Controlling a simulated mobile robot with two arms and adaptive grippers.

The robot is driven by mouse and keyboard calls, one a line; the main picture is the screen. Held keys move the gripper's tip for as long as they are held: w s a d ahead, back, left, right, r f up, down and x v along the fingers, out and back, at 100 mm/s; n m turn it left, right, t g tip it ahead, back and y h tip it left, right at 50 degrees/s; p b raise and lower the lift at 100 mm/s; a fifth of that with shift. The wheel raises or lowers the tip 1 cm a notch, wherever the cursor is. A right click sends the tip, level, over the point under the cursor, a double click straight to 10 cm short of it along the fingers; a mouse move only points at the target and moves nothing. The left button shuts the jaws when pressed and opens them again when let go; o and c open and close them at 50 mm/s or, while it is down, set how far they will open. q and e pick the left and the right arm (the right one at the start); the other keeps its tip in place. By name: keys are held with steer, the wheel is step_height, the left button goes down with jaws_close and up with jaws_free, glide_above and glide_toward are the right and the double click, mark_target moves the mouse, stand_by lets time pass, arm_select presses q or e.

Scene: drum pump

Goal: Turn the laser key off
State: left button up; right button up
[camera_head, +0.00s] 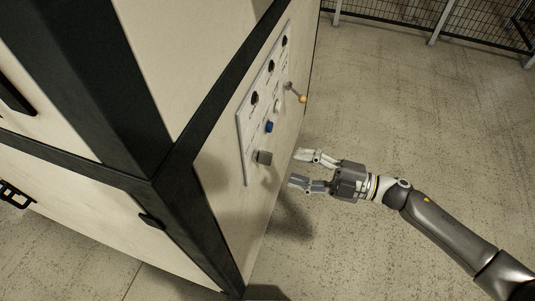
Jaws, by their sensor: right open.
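A pale control panel (246,133) is mounted on the side of a large beige cabinet (216,173) with black edges. A grey block-like knob (264,157) sits at the panel's lower end. A blue button (269,126), a white button (277,105), several dark round controls and a lever with an orange tip (302,99) are above it. The labels are too small to read, so I cannot tell which control is the laser key. My right gripper (297,170) is open and empty, just right of the grey knob and apart from it. My left gripper is not in view.
The cabinet fills the left half of the view, with a black handle (15,194) at the far left. A wire mesh fence (430,22) stands at the top right. The speckled floor (420,110) is clear on the right.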

mark_target(267, 157)
steer(key=shift+p+x, duration=1.25)
steer(key=shift+x, duration=3.2)
steer(key=c, duration=1)
